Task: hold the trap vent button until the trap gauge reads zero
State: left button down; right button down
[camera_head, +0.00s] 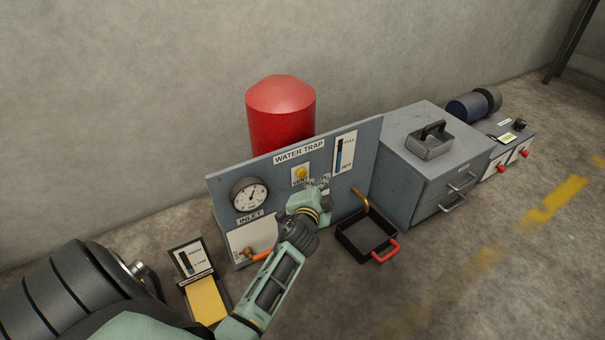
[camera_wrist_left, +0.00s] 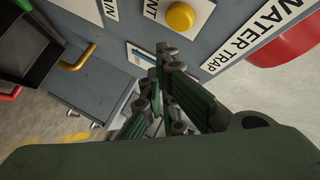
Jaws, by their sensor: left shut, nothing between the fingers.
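The yellow vent button (camera_head: 301,173) sits on the grey WATER TRAP panel (camera_head: 222,188), above a VENT label. In the left wrist view the button (camera_wrist_left: 180,16) shows whole, just beyond the fingertips. My left gripper (camera_head: 321,184) is shut and empty, in front of the panel, low and right of the button. Its fingertips (camera_wrist_left: 166,52) look apart from the button. A round dial gauge (camera_head: 249,195) is on the panel's left, above the INLET label; its needle reading is too small to tell. My right gripper is out of view.
A level strip (camera_head: 344,152) with a blue column is right of the button. A red tank (camera_head: 281,112) stands behind the panel. An orange-handled inlet valve (camera_head: 258,255) is low left. A black tray (camera_head: 354,247) with a red handle lies below a brass spout (camera_head: 361,198). A grey cabinet (camera_head: 405,183) stands right.

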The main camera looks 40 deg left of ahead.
pick_arm(q)
jog(key=shift+w+a, duration=0.2)
jog(key=shift+a, duration=0.3)
jog(key=shift+w+a, duration=0.2)
jog(key=shift+a, duration=0.25)
jog(key=shift+a, duration=0.1)
dwell(0.7)
jog(key=shift+w+a, duration=0.15)
jog(key=shift+a, duration=0.15)
jog(key=shift+w+a+p, duration=0.15)
jog(key=shift+a+p, duration=0.15)
jog(key=shift+a, duration=0.2)
dwell(2.4)
jog(key=shift+s+d, duration=0.35)
jog(key=shift+d, duration=0.55)
jog(key=shift+s+d, duration=0.3)
jog(key=shift+d, duration=0.45)
jog(key=shift+s+d, duration=0.35)
jog(key=shift+d, duration=0.45)
jog(key=shift+s+d, duration=0.3)
jog(key=shift+d, duration=0.45)
